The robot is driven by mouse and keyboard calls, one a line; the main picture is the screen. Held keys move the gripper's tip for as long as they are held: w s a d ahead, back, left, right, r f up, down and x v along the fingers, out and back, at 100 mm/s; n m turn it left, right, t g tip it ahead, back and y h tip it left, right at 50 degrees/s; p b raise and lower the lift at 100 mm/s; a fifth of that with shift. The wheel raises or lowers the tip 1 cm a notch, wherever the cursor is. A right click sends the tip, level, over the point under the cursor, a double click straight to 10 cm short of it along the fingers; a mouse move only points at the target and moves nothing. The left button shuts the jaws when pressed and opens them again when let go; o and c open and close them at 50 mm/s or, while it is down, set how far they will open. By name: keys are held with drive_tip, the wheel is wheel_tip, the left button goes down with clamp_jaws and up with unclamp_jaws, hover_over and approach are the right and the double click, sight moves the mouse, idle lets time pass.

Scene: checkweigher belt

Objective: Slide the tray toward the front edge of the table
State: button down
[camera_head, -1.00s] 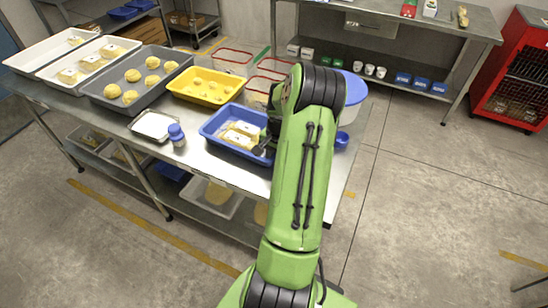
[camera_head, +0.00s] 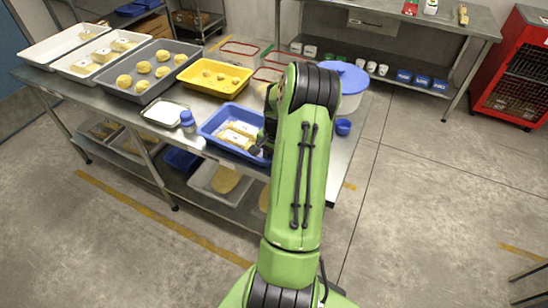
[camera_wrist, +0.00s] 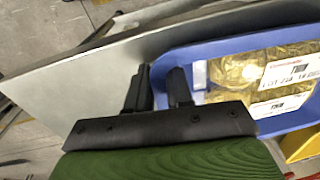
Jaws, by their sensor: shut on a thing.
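The blue tray (camera_head: 207,124) lies on the steel table (camera_head: 160,132), close to its front edge, with cream-coloured packs (camera_head: 238,133) in it. My gripper (camera_head: 264,146) is at the tray's right end, its fingers partly hidden by my arm. In the wrist view, my gripper (camera_wrist: 162,72) has its two dark fingers at the blue tray's rim (camera_wrist: 240,43), shut on it. The packs (camera_wrist: 270,72) have white labels and show yellow contents. The tray looks flat on the tabletop.
A yellow tray (camera_head: 184,76) stands behind the blue tray. Floor in front is clear.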

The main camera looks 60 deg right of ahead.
drive_tip(key=shift+a, duration=0.1)
drive_tip(key=c, duration=0.9)
unclamp_jaws()
drive_tip(key=shift+c, duration=0.2)
drive_tip(key=shift+d, duration=0.2)
wheel_tip(320, 180, up, 16)
drive_tip(key=s+p, duration=0.1)
drive_tip(key=p, duration=0.1)
drive_tip(key=shift+s+f+p, duration=0.2)
drive_tip(key=shift+s+p, duration=0.1)
